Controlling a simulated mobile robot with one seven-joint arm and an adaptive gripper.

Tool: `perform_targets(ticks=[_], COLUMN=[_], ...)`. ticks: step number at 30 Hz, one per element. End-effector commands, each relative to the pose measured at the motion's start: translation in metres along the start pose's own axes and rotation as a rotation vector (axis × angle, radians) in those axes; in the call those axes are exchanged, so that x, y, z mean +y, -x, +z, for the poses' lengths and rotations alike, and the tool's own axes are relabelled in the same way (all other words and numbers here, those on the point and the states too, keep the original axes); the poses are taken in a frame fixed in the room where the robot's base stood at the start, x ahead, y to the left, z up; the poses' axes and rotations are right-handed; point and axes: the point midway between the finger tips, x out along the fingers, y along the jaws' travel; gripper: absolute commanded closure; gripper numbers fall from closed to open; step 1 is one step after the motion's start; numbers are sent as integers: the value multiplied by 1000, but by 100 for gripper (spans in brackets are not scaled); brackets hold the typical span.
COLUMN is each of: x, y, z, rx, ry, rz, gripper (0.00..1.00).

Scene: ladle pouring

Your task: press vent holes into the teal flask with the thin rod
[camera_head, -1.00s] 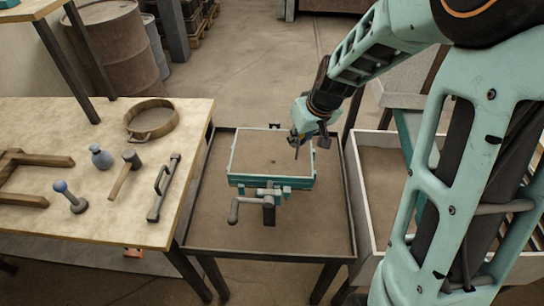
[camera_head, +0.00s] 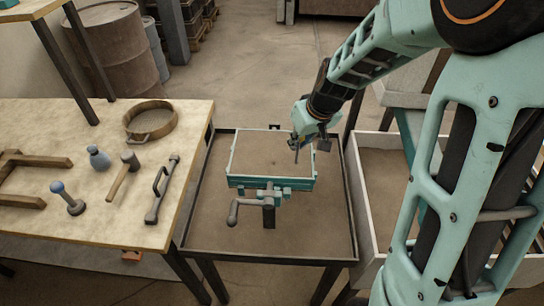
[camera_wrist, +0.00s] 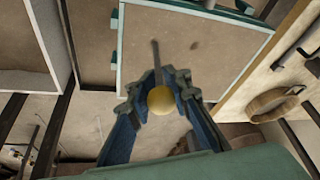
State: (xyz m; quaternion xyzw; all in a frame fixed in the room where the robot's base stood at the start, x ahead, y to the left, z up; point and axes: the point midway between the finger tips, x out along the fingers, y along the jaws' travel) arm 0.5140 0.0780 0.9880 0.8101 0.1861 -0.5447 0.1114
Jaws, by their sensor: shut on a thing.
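The teal flask (camera_head: 300,184) is a rectangular frame filled with level brown sand (camera_head: 258,150). It stands on a low table, and its teal rim shows in the wrist view (camera_wrist: 236,13). My gripper (camera_head: 297,137) is over the right part of the flask, shut on the thin rod (camera_head: 296,153). In the wrist view the rod (camera_wrist: 156,55) points at the sand, with a yellow ball end (camera_wrist: 161,99) between the fingers. I cannot tell whether its tip touches the sand. A small dark mark, like a hole (camera_wrist: 194,45), is in the sand beside the rod.
A grey crank handle (camera_head: 236,208) juts from the flask's front. A sand bin (camera_head: 365,220) stands at right.

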Motion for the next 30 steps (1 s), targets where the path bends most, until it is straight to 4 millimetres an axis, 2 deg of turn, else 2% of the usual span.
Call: perform_targets(ticks=[1, 3, 16, 30], x=[0, 0, 1, 27], y=[9, 12, 9, -10], z=[-4, -5, -8, -53], rx=[2, 1, 0, 0], ry=[0, 0, 0, 1], rz=[1, 1, 0, 0], gripper=[100, 100, 100, 100])
